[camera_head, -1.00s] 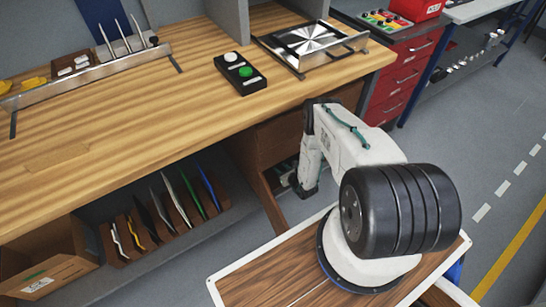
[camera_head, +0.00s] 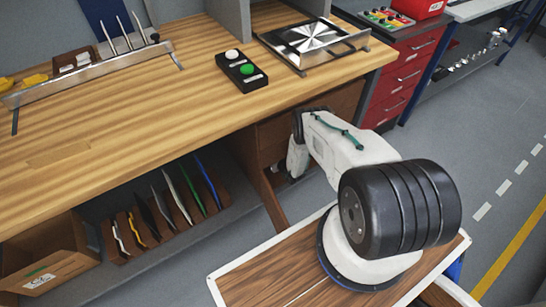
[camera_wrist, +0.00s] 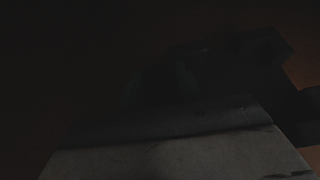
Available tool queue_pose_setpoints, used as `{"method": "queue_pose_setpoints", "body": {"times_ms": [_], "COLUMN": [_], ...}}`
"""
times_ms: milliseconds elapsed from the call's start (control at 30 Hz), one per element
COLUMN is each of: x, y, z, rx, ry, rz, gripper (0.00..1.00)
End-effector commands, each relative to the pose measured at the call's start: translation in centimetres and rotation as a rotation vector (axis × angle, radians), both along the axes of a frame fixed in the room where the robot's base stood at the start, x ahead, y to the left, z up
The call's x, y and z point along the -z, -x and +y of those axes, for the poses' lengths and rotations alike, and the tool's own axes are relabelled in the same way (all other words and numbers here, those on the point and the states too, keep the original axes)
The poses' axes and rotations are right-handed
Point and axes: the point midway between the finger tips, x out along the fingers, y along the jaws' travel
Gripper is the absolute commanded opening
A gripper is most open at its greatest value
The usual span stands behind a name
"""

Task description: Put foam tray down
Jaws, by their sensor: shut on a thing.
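The wrist view is very dark. A pale grey flat slab, which looks like the foam tray (camera_wrist: 180,158), fills its lower edge close to the camera. My gripper (camera_wrist: 215,90) is only a dim dark shape above and against the slab, shut on it; the fingertips are hard to make out. In the head view my arm reaches toward the brown compartment under the wooden bench. There the gripper and the tray are hidden behind my arm and the bench.
The wooden bench (camera_head: 120,120) overhangs the reach. A rack of coloured sheets (camera_head: 165,210) and an open cardboard box (camera_head: 45,255) stand on the lower shelf. A red drawer cabinet (camera_head: 400,85) is to the right. A two-button box (camera_head: 241,70) lies on the bench.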

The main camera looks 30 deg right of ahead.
Motion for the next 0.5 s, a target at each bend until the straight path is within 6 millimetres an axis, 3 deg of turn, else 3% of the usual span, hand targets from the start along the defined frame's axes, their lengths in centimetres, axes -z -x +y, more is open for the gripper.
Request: {"method": "queue_pose_setpoints", "body": {"times_ms": [100,133,200,500], "x": [0.31,0.31,0.28,0.15], "y": [0.06,0.06,0.05,0.01], "z": [0.01,0.01,0.0,0.01], "rx": [0.0,0.0,0.0,0.0], "ry": [0.0,0.0,0.0,0.0], "rz": [0.0,0.001,0.001,0.0], "gripper": [0.07,0.4,0.56,0.56]}}
